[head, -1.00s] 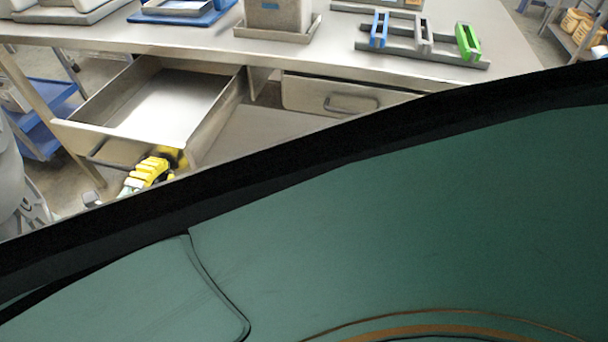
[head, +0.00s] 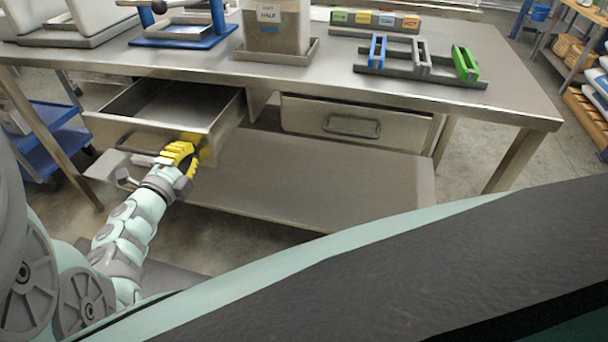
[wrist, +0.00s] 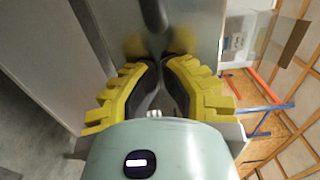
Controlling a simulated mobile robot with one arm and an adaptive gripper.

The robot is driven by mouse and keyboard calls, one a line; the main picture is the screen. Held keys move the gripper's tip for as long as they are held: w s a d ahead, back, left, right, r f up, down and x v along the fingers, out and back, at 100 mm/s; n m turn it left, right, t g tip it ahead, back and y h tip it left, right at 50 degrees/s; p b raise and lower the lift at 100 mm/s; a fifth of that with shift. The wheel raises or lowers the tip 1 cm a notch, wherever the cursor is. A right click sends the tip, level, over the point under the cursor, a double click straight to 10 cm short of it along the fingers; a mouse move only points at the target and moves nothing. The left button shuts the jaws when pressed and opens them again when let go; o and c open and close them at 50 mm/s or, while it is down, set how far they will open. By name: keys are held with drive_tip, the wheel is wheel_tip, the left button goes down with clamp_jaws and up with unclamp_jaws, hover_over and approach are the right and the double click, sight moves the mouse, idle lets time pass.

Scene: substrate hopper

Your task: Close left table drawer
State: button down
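The left table drawer (head: 107,129) is a metal drawer under the left of the table. It stands partly pulled out, and its inside shows empty. My gripper (head: 193,150), with yellow fingers, is at the drawer's front, toward its right side. In the wrist view, my fingertips (wrist: 161,60) come together against or very near the metal front panel (wrist: 190,22), with nothing seen held between them. A dark handle bar (wrist: 153,14) is above the fingertips there, outside the fingers. In the head view, the gripper hides part of the drawer's front.
The right drawer (head: 352,123) is flush in the table. A lower shelf (head: 320,185) runs beneath. The tabletop (head: 330,75) holds a bin (head: 276,30), a rack with blue, grey and green pieces (head: 420,65), and a blue-framed stand (head: 185,38). Blue shelving (head: 55,135) stands at the left.

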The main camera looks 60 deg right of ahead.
drive_tip(key=b+x, duration=0.6)
drive_tip(key=x, duration=1.1)
drive_tip(key=shift+f+b, duration=0.15)
drive_tip(key=shift+b, duration=0.2)
drive_tip(key=shift+f, duration=0.1)
drive_tip(key=shift+a, duration=0.1)
drive_tip(key=shift+a+p, duration=0.1)
drive_tip(key=shift+p, duration=0.25)
drive_tip(key=p+v, duration=0.4)
drive_tip(key=v, duration=0.9)
drive_tip(key=shift+s+a, duration=0.2)
drive_tip(key=shift+a, duration=0.15)
